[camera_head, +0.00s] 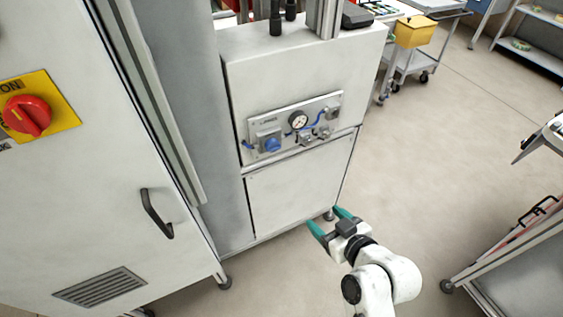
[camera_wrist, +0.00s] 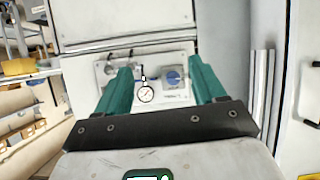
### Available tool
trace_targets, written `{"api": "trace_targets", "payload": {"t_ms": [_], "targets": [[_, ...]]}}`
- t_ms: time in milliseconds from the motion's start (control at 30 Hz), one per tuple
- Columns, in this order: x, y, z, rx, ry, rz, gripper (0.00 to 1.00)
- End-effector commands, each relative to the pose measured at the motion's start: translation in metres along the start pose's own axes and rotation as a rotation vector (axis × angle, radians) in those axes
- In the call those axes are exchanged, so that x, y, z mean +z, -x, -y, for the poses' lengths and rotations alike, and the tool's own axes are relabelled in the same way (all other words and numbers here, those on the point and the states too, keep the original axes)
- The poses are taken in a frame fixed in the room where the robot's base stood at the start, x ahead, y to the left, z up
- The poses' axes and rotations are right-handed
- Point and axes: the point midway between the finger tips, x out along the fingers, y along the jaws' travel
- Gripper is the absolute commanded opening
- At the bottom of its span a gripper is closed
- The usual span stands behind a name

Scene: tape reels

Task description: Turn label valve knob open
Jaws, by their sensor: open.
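The valve panel (camera_head: 265,128) is a grey plate on the front of a white machine. A blue knob (camera_head: 272,145) sits at its lower left, with a round gauge (camera_head: 298,120) right of it and small fittings further right. My gripper (camera_head: 328,219), with two teal fingers, is open and empty, below and to the right of the panel and apart from it. In the wrist view the fingers (camera_wrist: 168,82) frame the panel, which appears upside down. The blue knob (camera_wrist: 173,79) and the gauge (camera_wrist: 145,94) show between them. Which knob is the label valve cannot be read.
A tall white cabinet with a red rotary switch (camera_head: 27,115) and a black handle (camera_head: 156,214) stands at left. A cart with a yellow bin (camera_head: 414,32) is at the back. Another cart (camera_head: 520,255) stands at right. The floor between is clear.

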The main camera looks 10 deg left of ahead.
Motion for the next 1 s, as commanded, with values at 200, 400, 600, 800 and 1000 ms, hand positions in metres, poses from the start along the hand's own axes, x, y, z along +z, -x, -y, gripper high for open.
{"api": "trace_targets", "payload": {"t_ms": [200, 400, 600, 800, 1000], "targets": [[-0.059, -0.072, 0.021, 0.030, 0.110, -0.343, 0.69], [-0.084, -0.088, 0.025, 0.069, 0.131, -0.453, 0.69], [-0.098, -0.106, 0.024, 0.071, 0.132, -0.461, 0.69], [-0.114, -0.139, 0.022, 0.071, 0.132, -0.460, 0.69], [-0.125, -0.167, 0.020, 0.072, 0.130, -0.458, 0.69]]}}
